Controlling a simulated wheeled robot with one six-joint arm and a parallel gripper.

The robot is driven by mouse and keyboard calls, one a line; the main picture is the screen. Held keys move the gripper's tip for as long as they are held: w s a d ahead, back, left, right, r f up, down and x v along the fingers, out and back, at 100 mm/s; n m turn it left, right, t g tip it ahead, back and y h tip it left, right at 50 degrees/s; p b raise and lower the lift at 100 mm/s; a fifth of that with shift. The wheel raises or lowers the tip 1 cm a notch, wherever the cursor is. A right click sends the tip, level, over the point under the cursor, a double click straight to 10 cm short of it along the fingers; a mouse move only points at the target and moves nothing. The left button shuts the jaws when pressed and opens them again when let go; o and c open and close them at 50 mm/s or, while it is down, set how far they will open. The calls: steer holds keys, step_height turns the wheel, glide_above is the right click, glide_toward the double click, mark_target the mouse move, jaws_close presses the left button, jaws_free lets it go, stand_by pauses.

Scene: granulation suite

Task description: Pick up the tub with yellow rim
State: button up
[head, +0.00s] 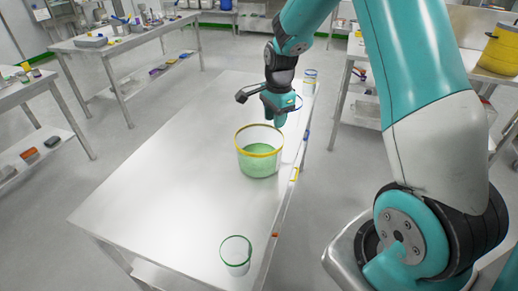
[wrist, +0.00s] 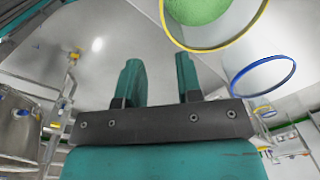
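The tub with yellow rim (head: 259,163) stands upright on the steel table in the head view, clear-walled with green contents. In the wrist view the tub (wrist: 198,12) is partly cut off at the top edge, right of the fingers. My gripper (head: 279,118) is just beyond the tub in the head view, apart from it as far as I can tell. In the wrist view my gripper (wrist: 157,78) has its two teal fingers apart with nothing between them.
A blue-rimmed tub (wrist: 262,78) is near my gripper, mostly hidden behind it in the head view. A small green-rimmed tub (head: 236,256) stands at the table's near end. Another small container (head: 310,77) is at the far end. The table's left side (head: 165,165) is clear.

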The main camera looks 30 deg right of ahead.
steer(key=p, duration=0.2)
glide_above(271, 164)
steer(key=s, duration=0.1)
step_height(271, 164, down, 12)
steer(key=shift+w+f+p, duration=0.15)
steer(key=shift+f+p, duration=0.3)
steer(key=shift+f, duration=0.5)
steer(key=shift+w+f+p, duration=0.2)
steer(key=shift+f+p, duration=0.2)
steer(key=shift+f, duration=0.5)
steer(key=shift+w+f+p, duration=0.15)
steer(key=shift+f+p, duration=0.3)
steer(key=shift+f, duration=0.5)
steer(key=shift+a, duration=0.1)
jaws_close()
steer(key=shift+r, duration=0.1)
